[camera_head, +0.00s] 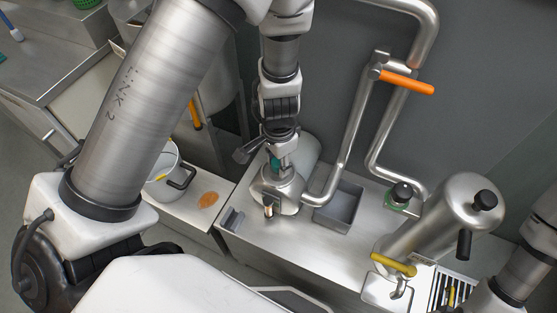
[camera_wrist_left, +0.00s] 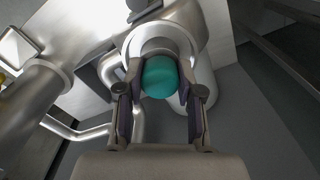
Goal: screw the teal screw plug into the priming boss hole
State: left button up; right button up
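The teal screw plug (camera_wrist_left: 160,77) sits between the two fingers of my left gripper (camera_wrist_left: 160,88) in the left wrist view, with a finger against each side. In the head view only a small teal patch of the plug (camera_head: 275,165) shows below my left gripper (camera_head: 278,152). The gripper points down at the top of a rounded steel housing (camera_head: 285,190). In the wrist view the plug is in front of a round steel boss (camera_wrist_left: 160,42). The plug covers the boss hole, so I cannot tell how deep it sits. My right gripper is out of view.
A steel pipe (camera_head: 345,140) with an orange lever (camera_head: 407,84) rises beside the housing. A grey tray (camera_head: 340,206) lies to its right. A tall steel cylinder (camera_head: 440,220) stands farther right. A white pot (camera_head: 163,172) stands left, near an orange spill (camera_head: 208,199).

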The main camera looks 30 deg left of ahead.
pick_arm(q)
jog(key=m, duration=1.2)
jog(key=o, duration=0.6)
jog(key=shift+f, duration=0.1)
